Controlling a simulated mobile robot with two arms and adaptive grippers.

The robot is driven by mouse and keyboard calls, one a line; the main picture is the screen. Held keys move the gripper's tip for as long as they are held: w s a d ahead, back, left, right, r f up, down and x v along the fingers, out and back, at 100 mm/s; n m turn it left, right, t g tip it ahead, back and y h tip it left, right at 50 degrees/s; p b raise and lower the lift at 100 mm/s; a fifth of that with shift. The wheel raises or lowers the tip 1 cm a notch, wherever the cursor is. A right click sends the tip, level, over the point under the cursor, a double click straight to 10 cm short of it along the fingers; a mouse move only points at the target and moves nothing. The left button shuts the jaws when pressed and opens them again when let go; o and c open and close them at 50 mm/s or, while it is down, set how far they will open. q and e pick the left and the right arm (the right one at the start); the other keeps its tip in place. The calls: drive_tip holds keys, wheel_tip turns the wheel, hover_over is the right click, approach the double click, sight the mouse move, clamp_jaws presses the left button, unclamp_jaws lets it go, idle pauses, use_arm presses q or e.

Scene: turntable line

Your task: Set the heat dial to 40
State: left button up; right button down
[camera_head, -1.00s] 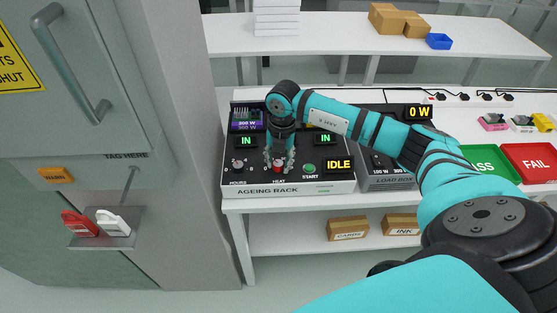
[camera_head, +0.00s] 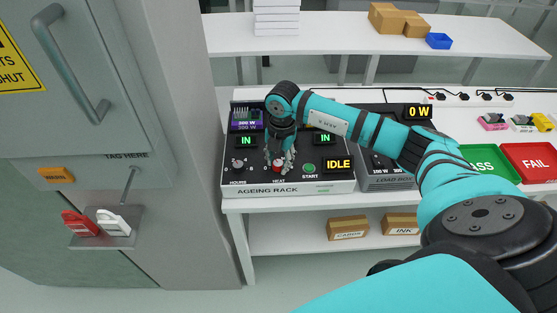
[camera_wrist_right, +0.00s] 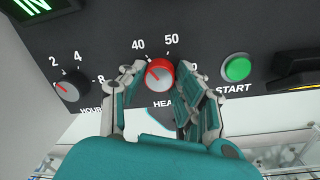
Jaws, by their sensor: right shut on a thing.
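The heat dial (camera_wrist_right: 160,74) is a red knob on the front panel of the ageing rack (camera_head: 300,187). In the right wrist view its pointer mark faces up and left, roughly toward the printed 40; 50 is printed above to the right, and another number is partly hidden. My right gripper (camera_wrist_right: 163,85) is shut on the dial, a finger on each side. In the head view the dial (camera_head: 278,167) shows between the fingers (camera_head: 279,161). My left gripper is not in view.
The hours dial (camera_wrist_right: 70,85) is left of the heat dial and the green start button (camera_wrist_right: 237,68) is right. A display (camera_head: 338,164) reads IDLE. A load box (camera_head: 392,182) stands to the right. A grey cabinet (camera_head: 100,100) is at left.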

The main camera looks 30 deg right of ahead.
sight(281, 164)
drive_tip(key=c, duration=0.9)
unclamp_jaws()
drive_tip(key=shift+c, duration=0.2)
wheel_tip(281, 164, up, 12)
drive_tip(key=shift+s+d, duration=0.2)
drive_tip(key=shift+s, duration=0.1)
